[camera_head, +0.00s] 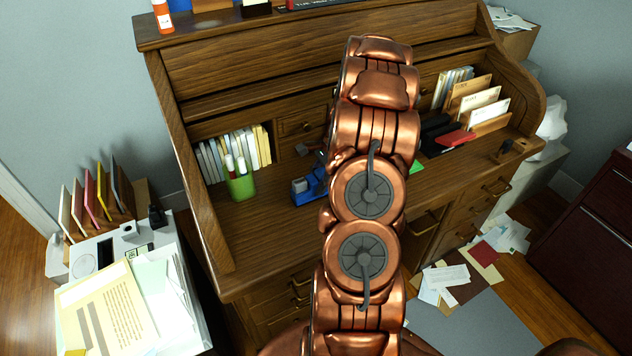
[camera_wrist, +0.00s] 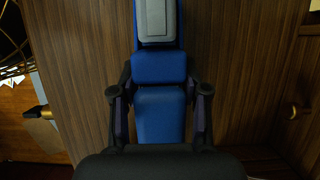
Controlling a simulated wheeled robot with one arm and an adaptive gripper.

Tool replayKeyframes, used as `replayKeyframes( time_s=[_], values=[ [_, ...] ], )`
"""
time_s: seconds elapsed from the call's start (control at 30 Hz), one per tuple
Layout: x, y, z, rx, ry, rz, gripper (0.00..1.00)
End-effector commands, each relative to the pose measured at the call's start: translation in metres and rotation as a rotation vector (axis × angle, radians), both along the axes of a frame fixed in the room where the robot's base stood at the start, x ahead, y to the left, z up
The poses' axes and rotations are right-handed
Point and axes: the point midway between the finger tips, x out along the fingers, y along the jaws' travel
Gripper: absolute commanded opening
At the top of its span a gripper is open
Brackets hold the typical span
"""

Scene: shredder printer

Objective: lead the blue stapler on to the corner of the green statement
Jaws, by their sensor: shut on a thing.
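In the wrist view, the blue stapler (camera_wrist: 160,70) with a grey piece on its far end lies lengthwise between the two dark fingers of my gripper (camera_wrist: 159,97). The gripper is shut on it. In the head view, my copper arm hides most of the grip. A blue object (camera_head: 309,187) shows just left of the arm over the desk; I cannot tell whether it is the stapler.
The wooden roll-top desk (camera_head: 262,222) has a green pen cup (camera_head: 240,187) and a row of books (camera_head: 228,158) on the left. A red and black item (camera_head: 456,139) and a letter rack (camera_head: 490,123) stand on the right. Loose papers lie on the floor.

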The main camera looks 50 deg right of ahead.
Motion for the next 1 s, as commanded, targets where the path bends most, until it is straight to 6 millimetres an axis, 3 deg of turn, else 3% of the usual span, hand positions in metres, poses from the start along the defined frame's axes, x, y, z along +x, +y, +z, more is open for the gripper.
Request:
replayKeyframes(
  time_s=[1.0],
  values=[
    [-0.008,-0.022,0.001,0.001,-0.001,0.0,0.0]
  ],
)
